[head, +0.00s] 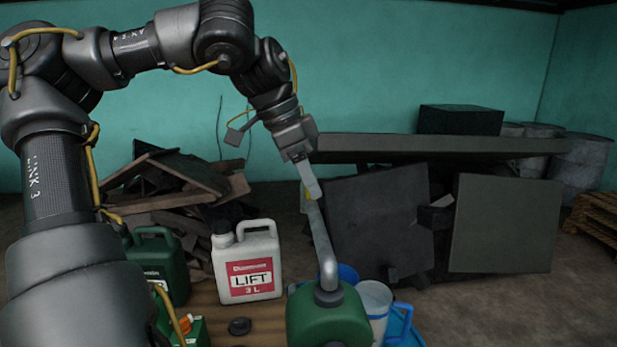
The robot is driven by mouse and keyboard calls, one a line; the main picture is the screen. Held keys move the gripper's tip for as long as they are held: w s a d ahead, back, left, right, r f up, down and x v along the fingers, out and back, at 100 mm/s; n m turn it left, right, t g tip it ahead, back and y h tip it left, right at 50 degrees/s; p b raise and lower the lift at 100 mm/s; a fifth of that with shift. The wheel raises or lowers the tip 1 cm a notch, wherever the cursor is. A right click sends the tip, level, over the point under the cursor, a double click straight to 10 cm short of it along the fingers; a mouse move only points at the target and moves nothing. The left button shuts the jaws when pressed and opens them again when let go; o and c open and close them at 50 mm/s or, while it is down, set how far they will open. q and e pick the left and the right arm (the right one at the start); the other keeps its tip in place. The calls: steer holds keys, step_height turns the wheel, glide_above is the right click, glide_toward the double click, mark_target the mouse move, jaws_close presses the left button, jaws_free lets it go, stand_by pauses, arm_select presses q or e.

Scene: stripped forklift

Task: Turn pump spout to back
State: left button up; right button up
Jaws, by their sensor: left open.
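A green pump can (325,318) stands at the front of the wooden table. A grey metal pump spout (320,240) rises from its dark collar, bends, and runs up the picture, leaning slightly left. My left gripper (310,188) comes down from above, at the far end of the spout. Its finger overlaps the spout tip in the picture. It is open, but one finger hides the other, and I cannot tell whether it touches the spout. My right gripper is not in view.
A white LIFT jug (246,262) and a dark green canister (158,262) stand left of the can. A clear pitcher (374,302) with blue handle stands close right. Dark panels and a wood pile stand behind.

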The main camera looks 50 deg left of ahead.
arm_select(q)
steer(key=v, duration=1)
steer(key=shift+s+r+b, duration=0.2)
steer(key=shift+b, duration=0.15)
steer(key=shift+a, duration=0.15)
